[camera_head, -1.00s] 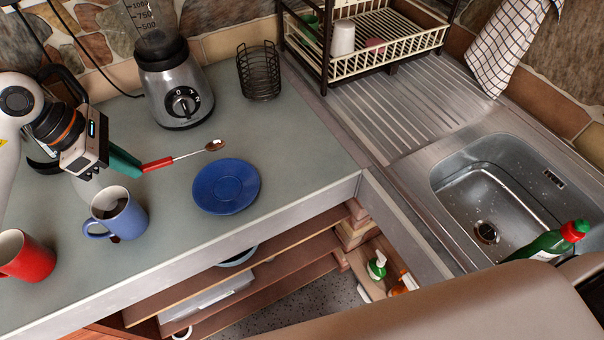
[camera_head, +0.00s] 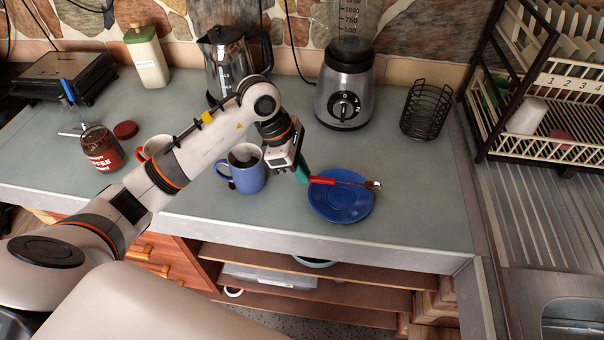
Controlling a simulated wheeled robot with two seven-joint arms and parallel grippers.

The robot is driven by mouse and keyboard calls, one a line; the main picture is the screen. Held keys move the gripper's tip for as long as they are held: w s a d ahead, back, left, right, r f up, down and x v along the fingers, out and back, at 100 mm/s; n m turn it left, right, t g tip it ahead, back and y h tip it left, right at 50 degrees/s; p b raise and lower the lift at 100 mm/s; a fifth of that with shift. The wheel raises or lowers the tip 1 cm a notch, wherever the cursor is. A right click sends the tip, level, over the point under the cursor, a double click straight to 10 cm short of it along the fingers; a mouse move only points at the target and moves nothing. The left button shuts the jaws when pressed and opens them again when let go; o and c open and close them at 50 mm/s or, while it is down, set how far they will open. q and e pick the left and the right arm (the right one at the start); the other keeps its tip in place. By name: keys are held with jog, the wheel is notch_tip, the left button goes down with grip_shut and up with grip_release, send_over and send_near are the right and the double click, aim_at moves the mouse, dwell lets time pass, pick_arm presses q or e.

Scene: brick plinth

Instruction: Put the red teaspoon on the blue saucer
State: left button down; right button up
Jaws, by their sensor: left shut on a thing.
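The red teaspoon (camera_head: 323,180) has a red handle and a metal bowl. My left gripper (camera_head: 304,173) is shut on its handle end, just left of the blue saucer. The blue saucer (camera_head: 340,207) lies on the grey counter below the blender. The spoon reaches across the saucer's upper part, with its bowl at the right rim. I cannot tell whether it touches the saucer or hovers just above it. My right gripper is not in view.
A blue mug (camera_head: 247,177) with dark contents stands close left of my gripper. A red mug (camera_head: 152,148) and a coffee jar (camera_head: 101,150) are farther left. The blender (camera_head: 345,95) and a wire basket (camera_head: 425,112) stand behind. The counter right of the saucer is clear.

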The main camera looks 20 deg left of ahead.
pick_arm(q)
notch_tip(320, 180, down, 2)
jog(key=shift+f, duration=0.2)
jog(key=shift+f, duration=0.1)
jog(key=shift+f+b, duration=0.3)
jog(key=shift+f, duration=0.05)
jog(key=c, duration=1.5)
grip_release()
jog(key=shift+r, duration=0.1)
